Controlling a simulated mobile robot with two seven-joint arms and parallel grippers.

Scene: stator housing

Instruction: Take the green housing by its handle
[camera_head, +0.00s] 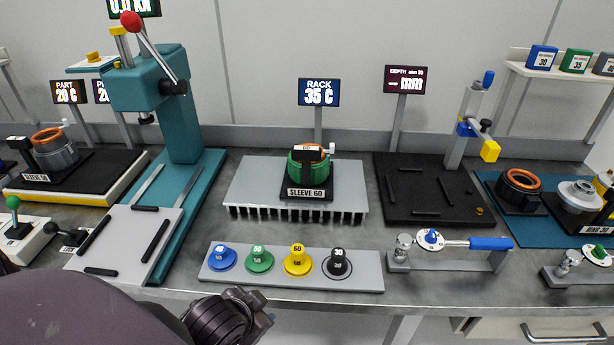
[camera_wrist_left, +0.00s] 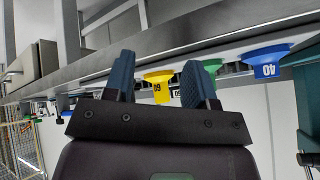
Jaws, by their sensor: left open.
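The green housing (camera_head: 301,172) stands upright on the grey finned rack in the head view, in a black holder (camera_head: 306,194) labelled SLEEVE 60. A copper-coloured ring and a dark block show at its top, with a small white piece at its right. I cannot clearly make out which part is its handle. My left gripper (camera_wrist_left: 158,72) is open and empty, its two blue fingers apart in the left wrist view. In the head view its wrist is low at the front edge, well short of the housing. The housing is not recognisable in the wrist view. My right gripper is not in view.
A grey strip (camera_head: 212,277) with blue, green, yellow and black knobs lies between my left arm and the rack (camera_head: 240,190). A teal press (camera_head: 185,130) stands left. A black tray (camera_head: 430,207) and a blue-handled clamp (camera_head: 490,243) are right.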

